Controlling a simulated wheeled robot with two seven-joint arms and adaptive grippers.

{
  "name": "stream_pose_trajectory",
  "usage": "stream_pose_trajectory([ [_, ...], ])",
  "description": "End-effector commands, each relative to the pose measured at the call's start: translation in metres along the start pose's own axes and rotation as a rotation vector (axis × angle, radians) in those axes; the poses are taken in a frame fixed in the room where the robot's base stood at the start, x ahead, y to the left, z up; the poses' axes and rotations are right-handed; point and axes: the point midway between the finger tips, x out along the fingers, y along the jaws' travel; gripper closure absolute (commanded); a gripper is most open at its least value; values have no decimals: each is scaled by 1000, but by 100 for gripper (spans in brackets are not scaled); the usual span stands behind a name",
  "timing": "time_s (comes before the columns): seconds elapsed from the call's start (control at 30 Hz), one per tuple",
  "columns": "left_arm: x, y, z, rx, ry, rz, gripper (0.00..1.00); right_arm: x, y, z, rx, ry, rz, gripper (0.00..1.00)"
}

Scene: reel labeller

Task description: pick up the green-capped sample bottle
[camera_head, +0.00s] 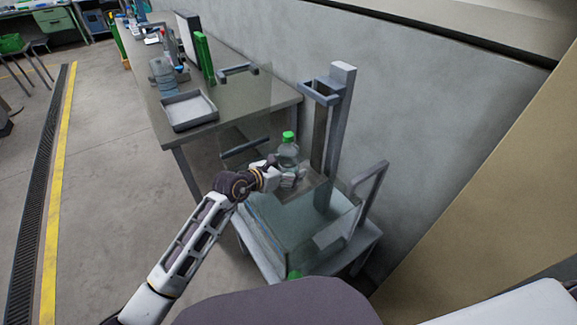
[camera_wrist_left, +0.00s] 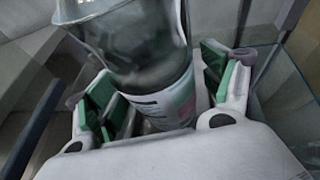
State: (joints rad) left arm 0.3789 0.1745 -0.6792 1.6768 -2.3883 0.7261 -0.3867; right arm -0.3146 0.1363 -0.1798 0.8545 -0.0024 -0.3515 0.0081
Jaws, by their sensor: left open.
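The sample bottle (camera_head: 287,155) is clear, with a bright green cap (camera_head: 288,136). My left gripper (camera_head: 286,178) is at the bottle's lower part in the head view. In the left wrist view the bottle's body (camera_wrist_left: 150,50), with a pale label (camera_wrist_left: 165,105), stands between the two green-padded fingers of the left gripper (camera_wrist_left: 163,92). The fingers are apart, one on each side. The cap is out of the wrist view. My right gripper is not in view.
A glass-walled stand (camera_head: 305,235) with a grey upright post (camera_head: 338,120) is close around the left hand. A small green item (camera_head: 294,274) shows low by the stand. Open floor lies left.

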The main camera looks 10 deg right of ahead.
Motion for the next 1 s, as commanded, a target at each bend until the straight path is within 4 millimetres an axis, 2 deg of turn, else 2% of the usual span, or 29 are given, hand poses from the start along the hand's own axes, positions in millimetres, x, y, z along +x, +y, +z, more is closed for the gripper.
stream_pose_trajectory([
  [0.3,0,0,0,0,0,0,18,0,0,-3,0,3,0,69],
  [0.87,-1,0,2,1,-4,1,89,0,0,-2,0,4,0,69],
  [0.9,-1,0,2,1,-4,1,92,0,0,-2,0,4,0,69],
  [1.0,-1,0,2,1,-4,1,92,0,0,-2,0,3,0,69],
])
